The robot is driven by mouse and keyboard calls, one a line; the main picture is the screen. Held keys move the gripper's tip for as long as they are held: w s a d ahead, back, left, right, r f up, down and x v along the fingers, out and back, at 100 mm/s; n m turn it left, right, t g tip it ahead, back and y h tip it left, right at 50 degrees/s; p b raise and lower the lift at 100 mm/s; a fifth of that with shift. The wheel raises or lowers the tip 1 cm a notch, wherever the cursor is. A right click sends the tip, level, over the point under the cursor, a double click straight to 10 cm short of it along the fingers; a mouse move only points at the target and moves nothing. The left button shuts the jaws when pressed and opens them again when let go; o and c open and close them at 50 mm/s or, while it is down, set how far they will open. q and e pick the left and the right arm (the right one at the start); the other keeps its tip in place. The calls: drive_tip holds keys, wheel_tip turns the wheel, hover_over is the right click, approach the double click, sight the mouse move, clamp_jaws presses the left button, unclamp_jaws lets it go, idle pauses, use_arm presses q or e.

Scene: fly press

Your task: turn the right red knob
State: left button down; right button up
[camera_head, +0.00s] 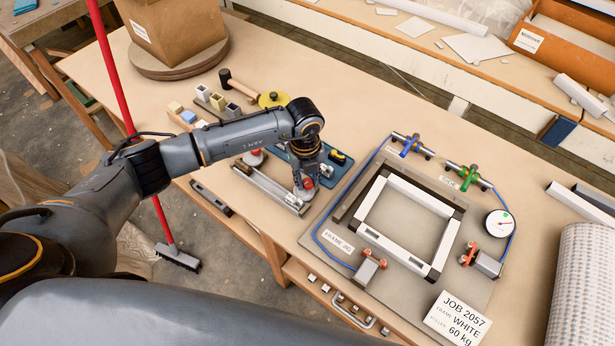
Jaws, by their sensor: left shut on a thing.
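A metal fixture with two bars (268,190) lies near the table's front edge. Its left red knob (255,155) sits on a pale round base and nothing touches it. The right red knob (308,184) shows between the fingers of my left gripper (307,187). That gripper reaches down from above and is shut on the knob. The fingers hide part of the knob and its base. My right gripper is not in view.
Right of the fixture lies a frame jig (340,241) with a white frame (393,242), blue hose, clamps and a gauge (499,223). Behind my left arm are small blocks, a mallet (238,87) and a cardboard box (178,30). A job card (457,318) lies at front right.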

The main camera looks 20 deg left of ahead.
sight(306, 182)
use_arm(q)
drive_tip(key=shift+r+n, duration=0.1)
drive_tip(key=shift+n, duration=0.8)
drive_tip(key=shift+w, duration=0.1)
drive_tip(key=c, duration=1.1)
unclamp_jaws()
drive_tip(key=shift+o, duration=0.2)
wheel_tip(306, 182, up, 12)
drive_tip(key=shift+s+a, duration=0.2)
